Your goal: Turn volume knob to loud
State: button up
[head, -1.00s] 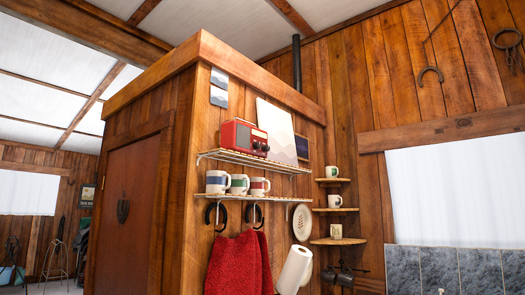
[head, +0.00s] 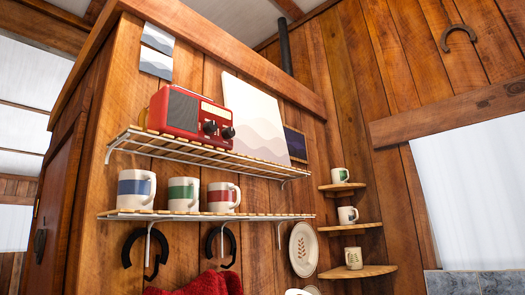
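A red radio (head: 190,117) stands on the upper wall shelf (head: 200,152), with a dark speaker grille on its left and a pale dial strip at its upper right. Two dark knobs sit at the right of its front: a left knob (head: 210,127) and a right knob (head: 228,132). I cannot tell which is the volume knob, nor read any marks or the knobs' setting. My gripper is not in view.
Below, a lower shelf (head: 205,216) holds a blue-banded mug (head: 136,189), a green-banded mug (head: 183,193) and a red-banded mug (head: 223,197). A pale picture (head: 255,115) leans behind the radio's right side. Corner shelves (head: 350,228) with mugs stand at right.

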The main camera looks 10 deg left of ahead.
aim_at(209, 127)
jog(key=z, duration=0.1)
jog(key=i, duration=1.4)
jog(key=z, duration=0.1)
